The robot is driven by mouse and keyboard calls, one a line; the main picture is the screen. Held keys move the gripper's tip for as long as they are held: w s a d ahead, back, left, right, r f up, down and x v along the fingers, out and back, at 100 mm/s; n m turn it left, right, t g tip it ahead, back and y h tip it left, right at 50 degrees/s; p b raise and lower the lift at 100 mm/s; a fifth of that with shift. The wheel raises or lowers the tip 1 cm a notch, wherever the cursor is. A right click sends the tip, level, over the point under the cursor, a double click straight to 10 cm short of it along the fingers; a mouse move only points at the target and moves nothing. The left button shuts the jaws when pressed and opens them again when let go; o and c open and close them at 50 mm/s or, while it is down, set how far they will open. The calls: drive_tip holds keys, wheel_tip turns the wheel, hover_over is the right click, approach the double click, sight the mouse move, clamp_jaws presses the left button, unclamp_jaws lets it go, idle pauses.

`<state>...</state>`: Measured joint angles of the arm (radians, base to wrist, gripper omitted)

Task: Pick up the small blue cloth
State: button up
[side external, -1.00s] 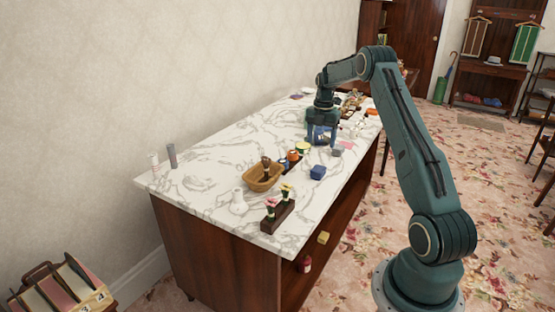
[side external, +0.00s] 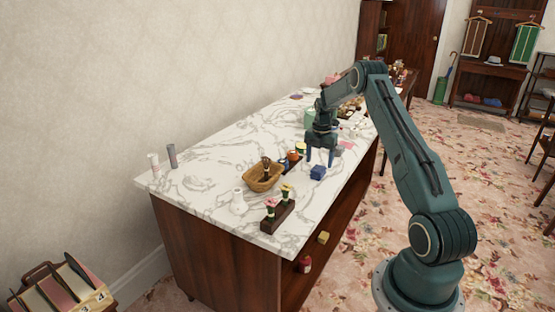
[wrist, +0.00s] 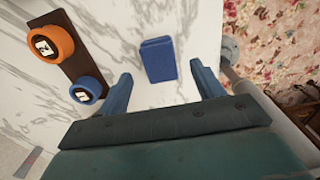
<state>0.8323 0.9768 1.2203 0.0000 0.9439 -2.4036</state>
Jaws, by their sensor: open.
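The small blue cloth (side external: 317,173) looks like a compact folded block lying on the marble counter, near its right edge. It also shows in the wrist view (wrist: 158,59), just beyond the fingertips and roughly between their lines. My gripper (side external: 320,163) is above the counter just behind the cloth, fingers pointing down. In the wrist view my gripper (wrist: 160,82) has its two blue fingers wide apart, with bare marble between them. The gripper is open and empty, and I see no contact with the cloth.
A dark rack (wrist: 75,62) with orange and blue round items lies left of the cloth. The counter's right edge is close to the cloth. The left counter is mostly clear.

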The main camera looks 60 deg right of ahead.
sight(319, 168)
drive_tip(key=shift+f, duration=2.35)
drive_tip(key=shift+c, duration=0.2)
drive_tip(key=c, duration=1.1)
drive_tip(key=shift+r, duration=0.1)
wheel_tip(319, 168, up, 20)
drive_tip(key=shift+f, duration=0.1)
